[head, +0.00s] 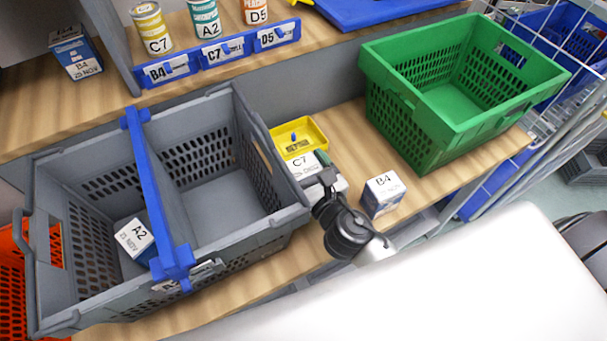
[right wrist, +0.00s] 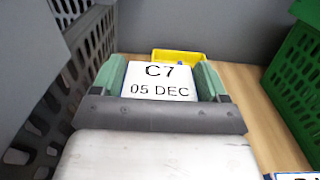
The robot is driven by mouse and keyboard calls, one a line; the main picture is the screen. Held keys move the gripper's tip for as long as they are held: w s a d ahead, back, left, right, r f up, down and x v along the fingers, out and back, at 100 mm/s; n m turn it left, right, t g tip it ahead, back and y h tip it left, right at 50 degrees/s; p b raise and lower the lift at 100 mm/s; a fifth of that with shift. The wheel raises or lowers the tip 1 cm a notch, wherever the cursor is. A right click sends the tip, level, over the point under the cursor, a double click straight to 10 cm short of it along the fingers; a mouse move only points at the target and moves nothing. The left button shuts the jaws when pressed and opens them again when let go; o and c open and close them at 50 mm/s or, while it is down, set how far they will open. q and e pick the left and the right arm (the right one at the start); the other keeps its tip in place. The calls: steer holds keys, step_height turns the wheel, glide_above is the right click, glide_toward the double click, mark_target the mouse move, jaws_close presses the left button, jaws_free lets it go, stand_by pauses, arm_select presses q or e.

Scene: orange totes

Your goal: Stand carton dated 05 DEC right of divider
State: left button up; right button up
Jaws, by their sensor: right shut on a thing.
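The carton marked C7 05 DEC (right wrist: 160,84) is white on its top face. It also shows in the head view (head: 300,166), on the wooden bench between the grey tote and the green crate. My right gripper (head: 322,184) is shut on it, with a green finger pad on each side in the right wrist view (right wrist: 163,85). The grey tote (head: 285,222) stands at the left with a blue divider (head: 155,195) across it. The part of the tote right of the divider is empty. A carton A2 25 NOV (head: 134,238) lies left of the divider. My left gripper is not in view.
A yellow bin (head: 318,140) sits just behind the held carton. A B4 carton (head: 383,194) stands to its right. The green crate (head: 370,58) is empty. Cans and a B4 25 NOV carton (head: 77,52) are on the shelf behind.

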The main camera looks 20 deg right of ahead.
steer(key=shift+f+b, duration=0.5)
steer(key=shift+f, duration=1)
steer(key=shift+f, duration=0.1)
steer(key=o, duration=1.1)
